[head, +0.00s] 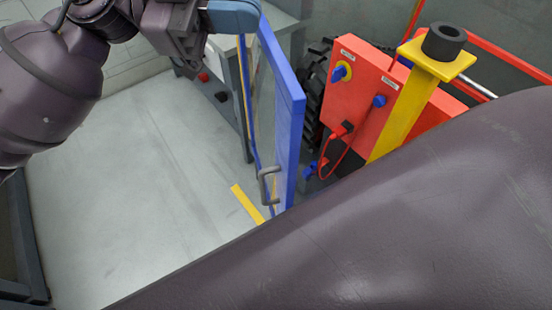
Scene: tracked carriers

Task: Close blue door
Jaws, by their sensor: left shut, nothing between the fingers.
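The blue door (290,120) stands upright and ajar in the middle of the head view, seen nearly edge-on. It has a blue frame with a pane inside and a grey handle (264,186) low on its left face. My left gripper (236,16) is at the top of the view, shut and empty, beside the door's upper end. I cannot tell whether it touches the door. My right arm crosses the lower right, and its gripper is out of view. The door's lower end is hidden behind that arm.
A red panel (375,85) with blue knobs and a red cable stands right of the door, next to a yellow post (408,110) with a black cap. A grey table (232,85) stands behind the door. The floor at left is clear, with a yellow stripe (247,203).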

